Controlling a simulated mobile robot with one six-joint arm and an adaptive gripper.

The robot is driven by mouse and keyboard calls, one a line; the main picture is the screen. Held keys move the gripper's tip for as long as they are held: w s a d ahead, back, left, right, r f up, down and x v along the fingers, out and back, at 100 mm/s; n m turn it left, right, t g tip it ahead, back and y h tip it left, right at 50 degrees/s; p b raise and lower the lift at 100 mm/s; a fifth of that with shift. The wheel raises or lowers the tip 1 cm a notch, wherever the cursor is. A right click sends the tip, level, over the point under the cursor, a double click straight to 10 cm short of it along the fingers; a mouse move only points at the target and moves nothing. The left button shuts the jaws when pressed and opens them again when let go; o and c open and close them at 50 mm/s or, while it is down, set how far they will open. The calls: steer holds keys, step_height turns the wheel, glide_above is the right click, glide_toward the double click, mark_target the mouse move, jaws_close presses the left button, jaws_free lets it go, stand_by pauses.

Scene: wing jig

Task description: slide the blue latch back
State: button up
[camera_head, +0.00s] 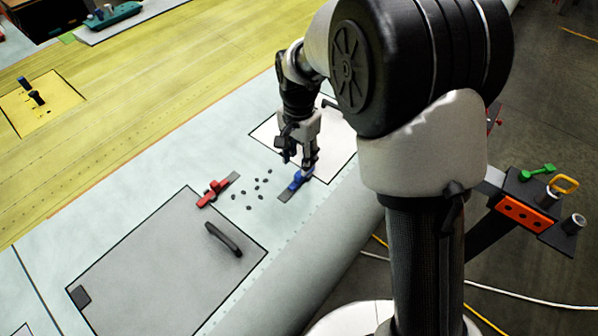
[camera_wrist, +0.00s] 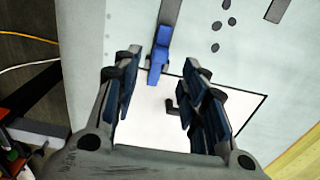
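The blue latch (camera_head: 299,179) sits on a dark grey slide strip on the pale wing skin, beside the edge of a white outlined panel (camera_head: 340,137). In the wrist view the blue latch (camera_wrist: 160,52) lies just ahead of my fingertips, roughly in line with the gap between them, with one end at the white panel's border. My gripper (camera_head: 299,160) points down close to the latch. In the wrist view my gripper (camera_wrist: 160,65) has its two fingers apart with nothing between them. Whether a finger touches the latch cannot be told.
A red latch (camera_head: 213,192) on a similar strip stands to the left, beside a grey panel (camera_head: 150,275) with a dark raised handle (camera_head: 223,240). Several dark dots lie between the latches. A tool bracket (camera_head: 535,205) is at the right. The skin around the latch is mostly clear.

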mark_target(299, 174)
step_height(299, 174, down, 6)
steer(key=shift+f+b, duration=0.15)
steer(key=shift+b, duration=0.15)
jaws_close()
stand_by(0.5)
